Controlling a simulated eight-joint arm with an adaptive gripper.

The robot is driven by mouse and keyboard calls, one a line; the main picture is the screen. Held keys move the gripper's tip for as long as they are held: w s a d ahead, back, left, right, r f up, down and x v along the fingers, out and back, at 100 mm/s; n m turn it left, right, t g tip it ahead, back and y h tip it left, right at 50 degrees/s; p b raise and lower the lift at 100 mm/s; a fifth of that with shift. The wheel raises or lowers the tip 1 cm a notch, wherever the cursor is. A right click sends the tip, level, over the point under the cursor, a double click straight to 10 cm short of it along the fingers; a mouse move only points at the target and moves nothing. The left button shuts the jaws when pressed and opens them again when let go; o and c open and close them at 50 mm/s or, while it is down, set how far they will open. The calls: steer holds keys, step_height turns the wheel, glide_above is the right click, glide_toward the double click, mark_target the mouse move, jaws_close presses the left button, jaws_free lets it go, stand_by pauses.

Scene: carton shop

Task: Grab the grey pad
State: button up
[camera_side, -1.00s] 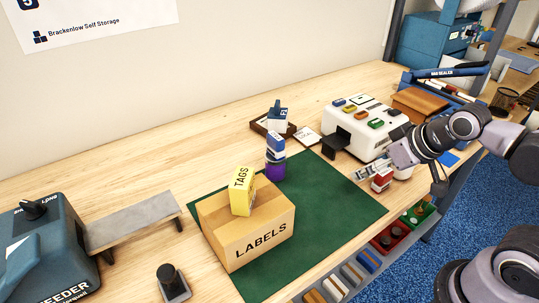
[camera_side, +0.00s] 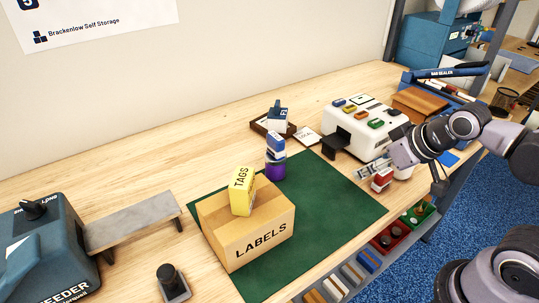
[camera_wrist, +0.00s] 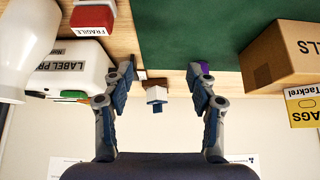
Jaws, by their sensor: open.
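My gripper (camera_side: 374,169) is open and empty above the right part of the bench, near a red and white FRAGILE block (camera_side: 381,180). In the wrist view its two fingers (camera_wrist: 160,82) stand apart, with a small blue and white item (camera_wrist: 157,96) showing in the gap farther off. No piece is clearly marked as the grey pad. A greyish block (camera_side: 353,273) sits in the row of small blocks along the bench front. A grey base with a black knob (camera_side: 170,282) stands at the lower left. I cannot tell which, if either, is the pad.
A LABELS carton (camera_side: 262,241) with a yellow TAGS box (camera_side: 242,190) on top stands on the green mat (camera_side: 340,208). A white label printer (camera_side: 355,128) with several coloured pieces on top is behind my gripper. A grey ramp (camera_side: 132,212) is left. The mat's right part is clear.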

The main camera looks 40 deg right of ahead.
step_height(320, 180, up, 10)
steer(key=f, duration=0.1)
steer(key=w+a+r+n+g+y, duration=0.1)
steer(key=w+a+n, duration=0.2)
steer(key=a, duration=0.6)
steer(key=w+a+r+n+g+y, duration=0.1)
steer(key=w+a+n+g, duration=0.1)
steer(key=a+n, duration=0.4)
steer(key=w+a+r+n+g+y, duration=0.1)
steer(key=w+a+n, duration=0.3)
steer(key=a, duration=0.8)
steer(key=shift+w+a+r+n+g, duration=0.15)
steer(key=shift+a+r+n+g, duration=0.2)
steer(key=shift+r+n+g, duration=0.2)
steer(key=s+a+f+n+g, duration=0.15)
steer(key=a+n, duration=0.25)
steer(key=a, duration=0.5)
steer(key=n+g, duration=0.1)
steer(key=n, duration=0.1)
glide_above(166, 270)
steer(key=d, duration=0.2)
step_height(166, 270, down, 4)
steer(key=r, duration=0.1)
steer(key=x, duration=0.5)
steer(key=d+x, duration=0.1)
steer(key=x, duration=0.9)
steer(key=shift+w+d+f, duration=0.25)
steer(key=shift+d+f, duration=0.05)
steer(key=shift+d, duration=0.05)
jaws_close()
